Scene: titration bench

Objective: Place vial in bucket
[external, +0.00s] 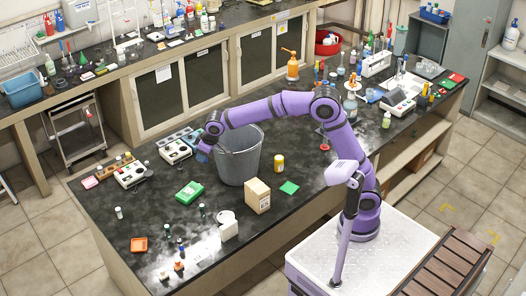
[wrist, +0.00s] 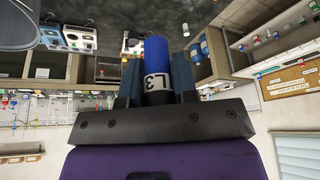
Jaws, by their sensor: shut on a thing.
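My gripper (external: 204,147) is at the far end of my purple arm, by the left rim of the grey bucket (external: 238,162) in the external view. The rounded grey edge of the bucket (wrist: 28,28) shows at the top left of the wrist view. The bucket stands upright on the black bench; its floor is hidden.
A yellow-labelled jar (external: 279,163), a tan box (external: 257,196) and a green box (external: 189,192) stand around the bucket. White instruments (external: 175,151) are at its left. Small vials (external: 119,212) stand near the front edge. The bench (external: 150,200) has bare patches between.

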